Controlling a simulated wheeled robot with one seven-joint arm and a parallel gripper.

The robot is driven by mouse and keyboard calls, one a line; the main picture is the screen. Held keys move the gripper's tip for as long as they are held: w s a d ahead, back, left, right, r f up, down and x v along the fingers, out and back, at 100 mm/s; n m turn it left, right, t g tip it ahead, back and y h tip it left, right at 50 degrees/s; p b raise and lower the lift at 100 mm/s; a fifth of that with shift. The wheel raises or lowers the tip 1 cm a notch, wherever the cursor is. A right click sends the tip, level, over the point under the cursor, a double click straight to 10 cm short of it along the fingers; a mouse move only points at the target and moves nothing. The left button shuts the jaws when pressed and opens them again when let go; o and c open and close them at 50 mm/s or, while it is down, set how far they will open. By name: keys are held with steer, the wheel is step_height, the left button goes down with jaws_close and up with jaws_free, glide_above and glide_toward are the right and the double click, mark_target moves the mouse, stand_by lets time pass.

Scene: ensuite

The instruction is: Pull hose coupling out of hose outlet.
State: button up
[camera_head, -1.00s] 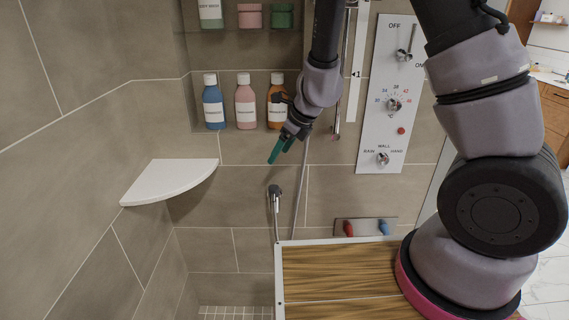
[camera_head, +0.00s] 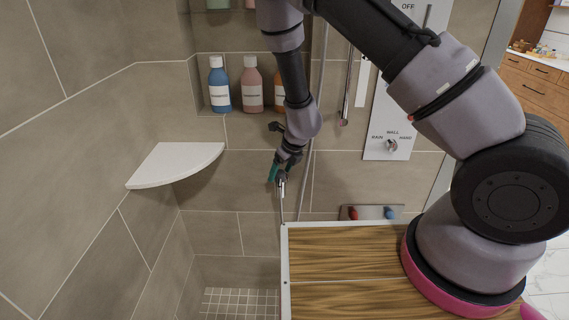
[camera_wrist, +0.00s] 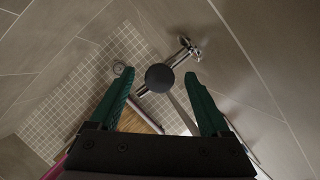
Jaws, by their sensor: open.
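My gripper (camera_head: 277,172) is open, with its green fingers pointing down at the chrome hose outlet fitting (camera_head: 282,184) low on the tiled wall. In the wrist view the fingers (camera_wrist: 160,95) spread either side of a dark round end (camera_wrist: 160,77), which appears to belong to the hose coupling. The chrome hose outlet (camera_wrist: 187,49) meets the wall just beyond it. I cannot tell the exact join between coupling and outlet, nor whether a finger touches either. In the head view my gripper partly hides the fitting.
A wooden bench (camera_head: 345,275) with a white edge stands below right of the fitting. A white corner shelf (camera_head: 175,165) is at left. Bottles (camera_head: 252,90) stand in the niche above. A control panel (camera_head: 392,135) is at right.

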mark_target(280, 172)
steer(key=shift+w+a+f, duration=0.1)
steer(key=shift+a+f, duration=0.05)
steer(key=shift+f, duration=0.35)
jaws_close()
steer(key=shift+r, duration=0.1)
steer(key=shift+r, duration=2.75)
steer(key=shift+r, duration=3)
